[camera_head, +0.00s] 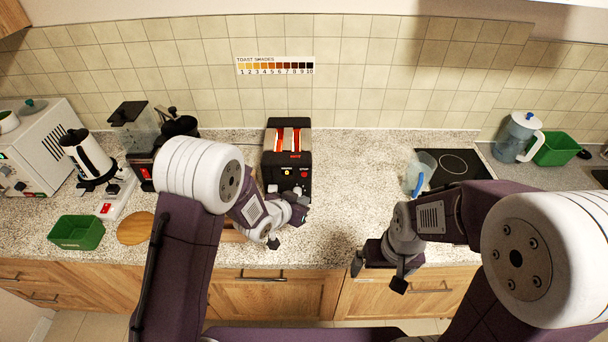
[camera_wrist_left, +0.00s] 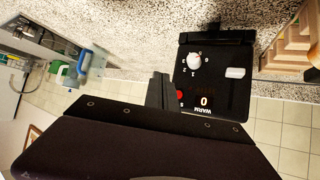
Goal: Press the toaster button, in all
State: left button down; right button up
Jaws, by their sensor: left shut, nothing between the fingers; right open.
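The black toaster (camera_head: 287,139) stands against the back of the counter, its slots glowing orange. My right gripper (camera_head: 379,272) is open and empty near the counter's front edge.
A toast shades chart (camera_head: 275,66) hangs on the tiles. A clear jug (camera_head: 420,172) stands by the black hob (camera_head: 450,163). A kettle (camera_head: 90,157), green bin (camera_head: 77,232) and round wooden board (camera_head: 135,228) are at left. Counter right of the toaster is clear.

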aim_at(304, 174)
pick_arm(q)
jog(key=w+p, duration=0.1)
jog(key=w, duration=0.6)
jog(key=shift+w, duration=0.1)
jog(key=shift+p, duration=0.3)
dwell(1.6)
jog(key=shift+w, duration=0.4)
